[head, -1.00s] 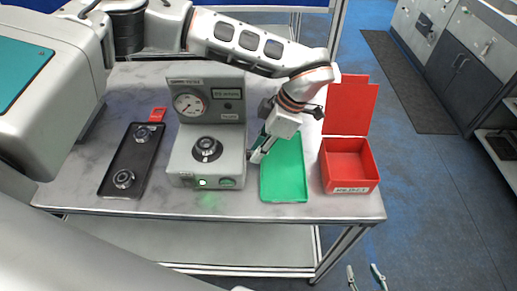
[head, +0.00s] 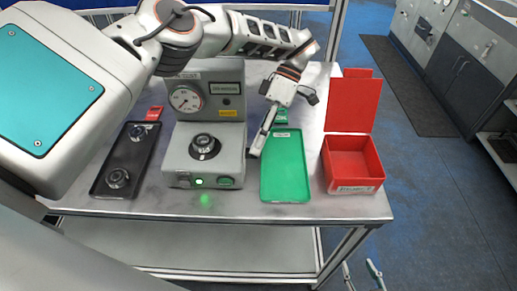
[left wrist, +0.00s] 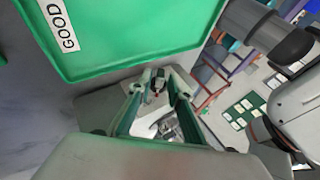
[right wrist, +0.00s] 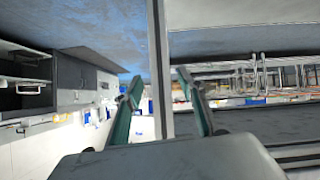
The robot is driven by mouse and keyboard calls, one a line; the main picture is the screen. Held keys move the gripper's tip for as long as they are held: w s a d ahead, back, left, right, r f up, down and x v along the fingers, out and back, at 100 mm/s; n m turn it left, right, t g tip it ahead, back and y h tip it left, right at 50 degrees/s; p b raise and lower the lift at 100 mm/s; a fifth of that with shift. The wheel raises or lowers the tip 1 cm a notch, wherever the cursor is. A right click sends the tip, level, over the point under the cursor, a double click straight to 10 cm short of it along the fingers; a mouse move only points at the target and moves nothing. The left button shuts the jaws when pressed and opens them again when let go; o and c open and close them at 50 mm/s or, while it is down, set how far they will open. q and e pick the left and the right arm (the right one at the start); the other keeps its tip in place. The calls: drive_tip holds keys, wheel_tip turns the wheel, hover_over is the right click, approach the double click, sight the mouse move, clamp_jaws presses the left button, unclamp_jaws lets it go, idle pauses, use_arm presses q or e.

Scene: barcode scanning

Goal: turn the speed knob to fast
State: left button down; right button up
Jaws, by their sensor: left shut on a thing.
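The grey test machine (head: 235,160) stands on the table, with a dial gauge (head: 186,98), a black round knob (head: 204,146) on top and a lit green button (head: 199,181) in front. My left gripper (head: 257,150) reaches down at the machine's right side. Its fingers are shut on a small part there, which I take for the speed knob; the head view hides it. In the left wrist view, a small dark piece with a red mark (left wrist: 157,89) shows between the fingertips. The knob's setting cannot be read. My right gripper (right wrist: 162,78) is open and empty, off the table's front right.
The green tray (head: 285,180) lies right next to my left gripper. The red bin (head: 353,186) stands further right. A black tray (head: 130,162) with two round parts lies left of the machine. A red piece (head: 154,112) is behind it.

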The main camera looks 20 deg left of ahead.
use_arm(q)
drive_tip(key=f+g+b, duration=0.1)
drive_tip(key=b, duration=0.2)
drive_tip(key=shift+r+b, duration=0.15)
drive_tip(key=shift+b, duration=0.4)
use_arm(e)
wheel_tip(320, 180, down, 7)
drive_tip(key=s, duration=0.1)
drive_tip(key=shift+s+d, duration=0.2)
drive_tip(key=shift+d, duration=0.2)
drive_tip(key=shift+w+r, duration=0.15)
drive_tip(key=shift+r, duration=0.15)
